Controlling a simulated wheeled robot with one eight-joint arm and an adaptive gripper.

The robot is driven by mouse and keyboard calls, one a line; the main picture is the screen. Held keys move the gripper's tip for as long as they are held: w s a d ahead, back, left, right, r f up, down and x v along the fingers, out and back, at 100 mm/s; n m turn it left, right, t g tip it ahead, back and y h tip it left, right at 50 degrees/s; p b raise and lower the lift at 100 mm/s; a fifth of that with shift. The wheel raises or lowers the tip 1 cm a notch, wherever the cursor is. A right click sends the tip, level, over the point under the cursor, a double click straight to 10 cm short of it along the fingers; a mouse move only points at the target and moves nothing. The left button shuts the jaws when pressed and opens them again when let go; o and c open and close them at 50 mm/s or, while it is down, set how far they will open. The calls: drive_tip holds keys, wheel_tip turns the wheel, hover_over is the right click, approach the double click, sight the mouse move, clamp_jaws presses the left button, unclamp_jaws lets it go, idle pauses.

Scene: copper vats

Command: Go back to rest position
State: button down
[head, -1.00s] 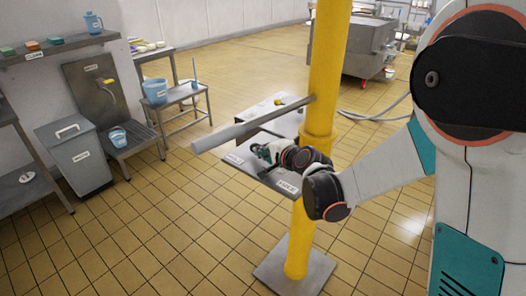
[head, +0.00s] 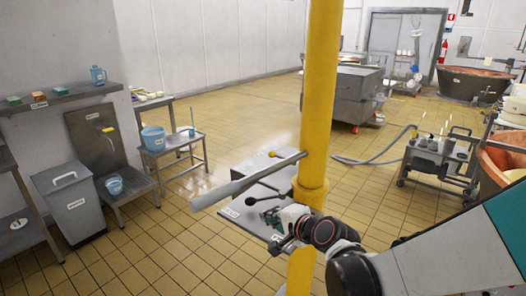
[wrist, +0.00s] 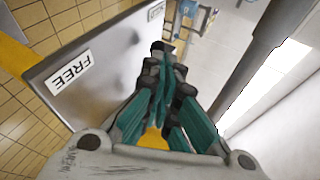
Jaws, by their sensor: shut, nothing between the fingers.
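My gripper (head: 270,219) is in the lower middle of the head view, in front of the yellow post, over a grey labelled plate (head: 234,214). In the wrist view my gripper (wrist: 163,50) has its green-padded fingers together with nothing between them. The plate (wrist: 115,62) with a "FREE" label lies beside and behind the fingers there. My arm reaches in from the lower right of the head view.
A yellow post (head: 322,100) stands upright close to my arm. A long grey lever (head: 240,182) sticks out leftward at the post, above the plate. A black-knobbed handle (head: 268,188) is near my gripper. A hose cart (head: 438,160) and copper vat (head: 500,160) stand at right.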

drive_tip(key=s+d+r+n+g+h, duration=0.2)
drive_tip(key=s+d+n, duration=0.3)
drive_tip(key=s+d, duration=0.3)
drive_tip(key=s+d+r+n+g+h, duration=0.2)
drive_tip(key=s+d+n+h, duration=0.2)
drive_tip(key=s+d, duration=0.5)
drive_tip(key=s+n, duration=0.2)
drive_tip(key=s, duration=0.5)
drive_tip(key=shift+h, duration=0.3)
drive_tip(key=shift+d, duration=0.1)
